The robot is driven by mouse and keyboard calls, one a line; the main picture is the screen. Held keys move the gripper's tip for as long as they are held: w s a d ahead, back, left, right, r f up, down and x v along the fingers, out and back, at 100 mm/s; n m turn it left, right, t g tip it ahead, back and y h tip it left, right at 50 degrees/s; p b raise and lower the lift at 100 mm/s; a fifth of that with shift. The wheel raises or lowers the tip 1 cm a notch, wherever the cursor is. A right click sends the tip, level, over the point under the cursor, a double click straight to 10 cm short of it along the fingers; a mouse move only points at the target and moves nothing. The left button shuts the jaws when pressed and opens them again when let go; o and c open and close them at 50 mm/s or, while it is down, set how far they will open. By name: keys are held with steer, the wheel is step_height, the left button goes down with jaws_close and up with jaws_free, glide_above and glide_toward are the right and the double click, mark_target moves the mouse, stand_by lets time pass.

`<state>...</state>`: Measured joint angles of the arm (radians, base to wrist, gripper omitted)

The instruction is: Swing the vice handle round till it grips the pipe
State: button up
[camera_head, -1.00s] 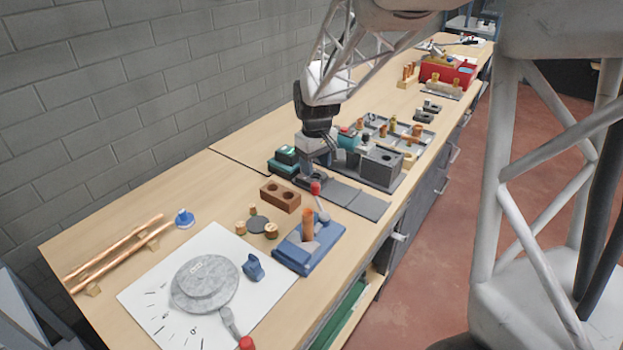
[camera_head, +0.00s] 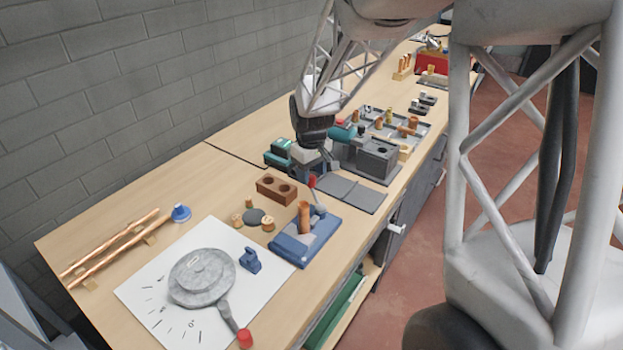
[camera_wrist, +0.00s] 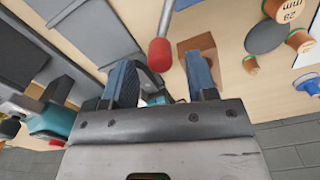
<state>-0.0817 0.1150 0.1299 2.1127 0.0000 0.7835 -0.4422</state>
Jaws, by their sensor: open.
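The vice (camera_head: 290,248) is a blue block near the front edge of the bench. A copper pipe (camera_head: 304,212) stands upright in it. Its grey handle rises behind the pipe to a red knob (camera_head: 312,182). My gripper (camera_head: 327,168) is open and empty, just behind and above the knob. In the wrist view the red knob (camera_wrist: 160,54) and the grey handle (camera_wrist: 167,17) lie just beyond and between the fingertips of my gripper (camera_wrist: 158,76); I see no contact. The vice jaws and pipe are out of the wrist view.
A brown two-hole block (camera_head: 276,190) and copper fittings (camera_head: 267,223) stand left of the vice. A grey disc with a second red-ended lever (camera_head: 245,338) lies on a white sheet in front. Grey plates (camera_head: 350,193) and a grey block (camera_head: 376,160) lie to the right.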

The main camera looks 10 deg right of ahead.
steer(key=shift+f, duration=1.25)
steer(key=shift+c, duration=0.4)
jaws_close()
